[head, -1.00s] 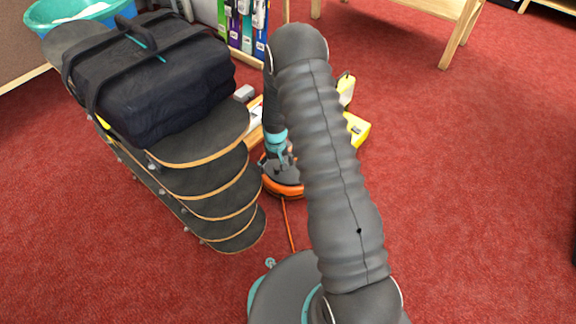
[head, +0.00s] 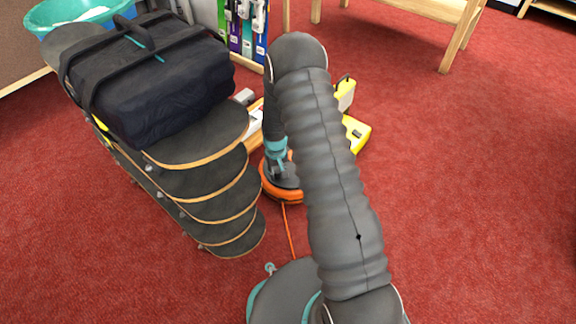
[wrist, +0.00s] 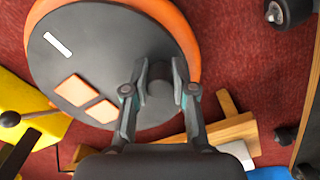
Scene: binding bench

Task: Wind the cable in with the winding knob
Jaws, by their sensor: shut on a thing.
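The cable reel has a dark grey round face (wrist: 95,70) with an orange rim (wrist: 172,22) in the wrist view. In the head view the orange reel (head: 283,196) sits on the red carpet, partly hidden behind my arm. An orange cable (head: 290,232) runs from it towards me over the carpet. The winding knob (wrist: 160,86) is a dark stub near the reel's edge. My gripper (wrist: 161,88) is shut on the knob, one finger on each side. In the head view my gripper (head: 279,172) points down at the reel.
A stack of skateboards (head: 215,180) with a dark bag (head: 150,85) on top stands close left of the reel. A yellow case (head: 355,133) and a wooden piece (wrist: 220,132) lie beside the reel. Carpet on the right is free.

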